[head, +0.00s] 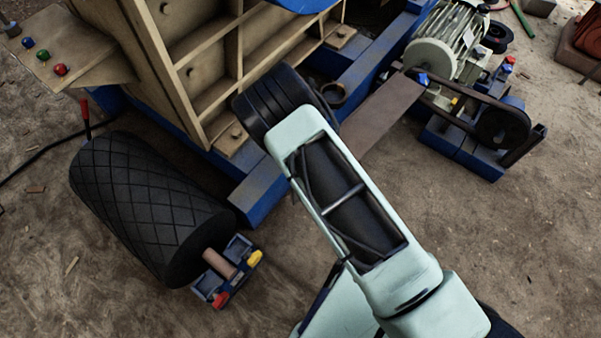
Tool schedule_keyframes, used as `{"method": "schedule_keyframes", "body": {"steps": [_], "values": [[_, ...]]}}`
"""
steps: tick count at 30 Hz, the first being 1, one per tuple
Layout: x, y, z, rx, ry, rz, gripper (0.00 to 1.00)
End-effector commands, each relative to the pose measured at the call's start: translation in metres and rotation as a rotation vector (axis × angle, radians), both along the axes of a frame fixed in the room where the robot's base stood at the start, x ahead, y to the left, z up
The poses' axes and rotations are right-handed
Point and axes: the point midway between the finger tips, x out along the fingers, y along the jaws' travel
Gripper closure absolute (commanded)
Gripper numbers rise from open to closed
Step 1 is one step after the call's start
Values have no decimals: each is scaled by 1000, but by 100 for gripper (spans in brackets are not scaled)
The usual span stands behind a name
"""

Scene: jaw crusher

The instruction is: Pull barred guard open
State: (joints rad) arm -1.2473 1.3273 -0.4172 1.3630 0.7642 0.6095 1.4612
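I cannot pick out a barred guard with certainty in the head view. The tan ribbed crusher body (180,55) stands at the upper left on a blue base frame (262,195). My pale green and black arm crosses the middle and lower right, in front of part of the crusher's base. My gripper does not show, so its opening and its contact with anything are hidden.
A black diamond-patterned roller (140,200) lies at the left. A pale motor (450,45) and a black belt drive (500,122) stand at the upper right. A tan button panel (65,45) juts out at the upper left. Bare ground (530,240) lies at the right.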

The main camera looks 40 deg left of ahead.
Motion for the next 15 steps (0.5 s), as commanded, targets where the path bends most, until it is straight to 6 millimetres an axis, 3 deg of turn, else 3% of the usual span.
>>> {"method": "schedule_keyframes", "body": {"steps": [1, 14, 15], "values": [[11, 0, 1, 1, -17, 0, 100], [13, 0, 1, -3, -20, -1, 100], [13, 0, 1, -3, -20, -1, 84]]}}
